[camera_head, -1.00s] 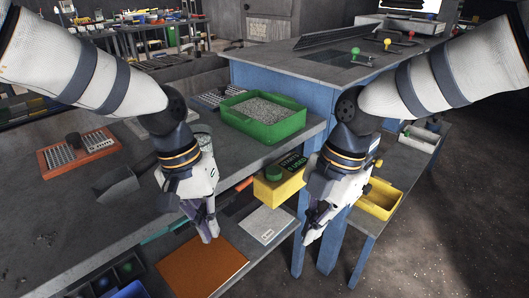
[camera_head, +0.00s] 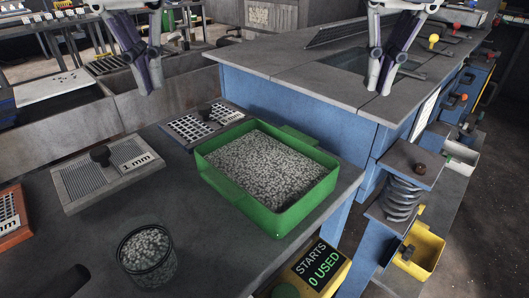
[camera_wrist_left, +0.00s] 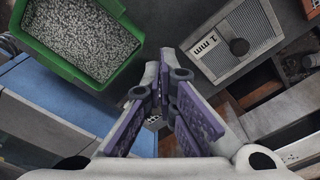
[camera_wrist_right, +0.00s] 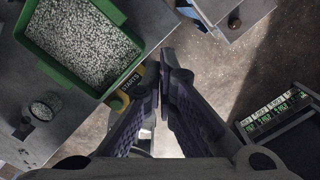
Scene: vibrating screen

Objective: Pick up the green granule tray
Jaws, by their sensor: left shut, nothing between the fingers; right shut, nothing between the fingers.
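The green granule tray (camera_head: 232,189) is a rectangular box full of grey-white granules. It stands on the grey table near its right end in the head view. It also shows at the upper left of the left wrist view (camera_wrist_left: 128,62) and of the right wrist view (camera_wrist_right: 62,74). My left gripper (camera_head: 150,90) is shut and empty, raised beyond the tray and to its left. My right gripper (camera_head: 380,88) is shut and empty, raised in front of the blue-sided bench top, to the right of the tray. Neither gripper touches the tray.
A 1 mm screen plate (camera_head: 107,178) and an 8 mm plate (camera_head: 205,124) lie beside the tray. A glass jar of granules (camera_head: 147,255) stands in front. A yellow counter box (camera_head: 318,268) sits below the table edge. The blue bench (camera_head: 290,110) rises behind the tray.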

